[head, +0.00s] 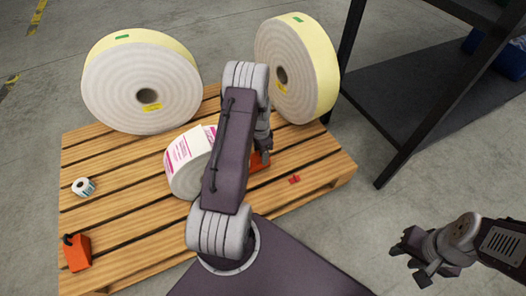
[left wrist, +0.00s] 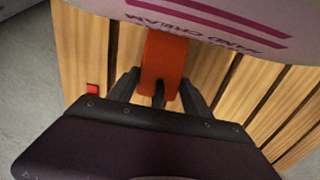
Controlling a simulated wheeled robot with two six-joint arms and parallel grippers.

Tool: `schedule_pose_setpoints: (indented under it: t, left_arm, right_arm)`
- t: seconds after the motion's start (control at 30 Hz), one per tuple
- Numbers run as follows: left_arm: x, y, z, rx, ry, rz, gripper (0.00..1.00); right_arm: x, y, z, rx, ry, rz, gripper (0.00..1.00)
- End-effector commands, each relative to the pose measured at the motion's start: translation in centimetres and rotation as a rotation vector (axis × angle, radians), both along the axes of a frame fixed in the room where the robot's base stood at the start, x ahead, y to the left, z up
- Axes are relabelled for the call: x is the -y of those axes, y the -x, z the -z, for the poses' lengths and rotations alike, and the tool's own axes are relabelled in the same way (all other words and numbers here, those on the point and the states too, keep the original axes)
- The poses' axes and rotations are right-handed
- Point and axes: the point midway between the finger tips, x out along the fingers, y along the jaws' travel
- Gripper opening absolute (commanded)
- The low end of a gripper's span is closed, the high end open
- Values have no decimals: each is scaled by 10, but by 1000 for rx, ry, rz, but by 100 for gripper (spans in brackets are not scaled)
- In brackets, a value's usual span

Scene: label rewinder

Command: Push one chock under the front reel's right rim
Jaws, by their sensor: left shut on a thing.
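The front reel (head: 186,170), white with pink label print, stands on the pallet, partly hidden behind my left arm. In the left wrist view its printed side (left wrist: 220,18) fills the top. My left gripper (head: 264,158) is shut on an orange chock (head: 257,164), beside the reel's right side. In the left wrist view the chock (left wrist: 165,58) points toward the reel and its far end passes out of sight at the reel's lower edge; contact cannot be told. A second orange chock (head: 77,252) with a black handle lies at the pallet's front left. My right gripper (head: 408,261) is open and empty, off the pallet.
Two large yellow-edged reels, left (head: 125,92) and right (head: 297,82), stand at the back of the wooden pallet (head: 120,190). A small roll (head: 83,187) lies at left. A small red piece (head: 294,179) lies near the right edge. A dark rack (head: 400,120) stands at right.

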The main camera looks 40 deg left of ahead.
Motion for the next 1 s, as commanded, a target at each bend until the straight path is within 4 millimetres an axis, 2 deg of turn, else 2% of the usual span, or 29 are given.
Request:
schedule_pose_setpoints:
  t: [0.2,0.23,0.3,0.33,0.6,0.73,0.87,1.0]
  left_arm:
    - [0,1,0,0,0,1,0]
    - [0,1,0,0,0,1,61]
    - [0,1,0,0,0,1,80]
    - [0,1,0,0,0,1,83]
    - [0,1,0,0,1,1,83]
    - [0,1,-8,0,0,1,83]
    - [0,1,-31,1,0,1,83]
    - [0,1,-64,0,0,1,83]
  right_arm:
    - [0,0,-1,0,0,0,36]
    - [0,0,-1,0,0,0,36]
    - [0,0,-1,0,0,0,36]
    - [0,0,-1,0,0,0,36]
    - [0,0,-1,0,0,0,36]
    - [0,0,-8,0,0,0,36]
    - [0,0,-27,0,0,0,36]
    - [0,0,-53,0,0,0,36]
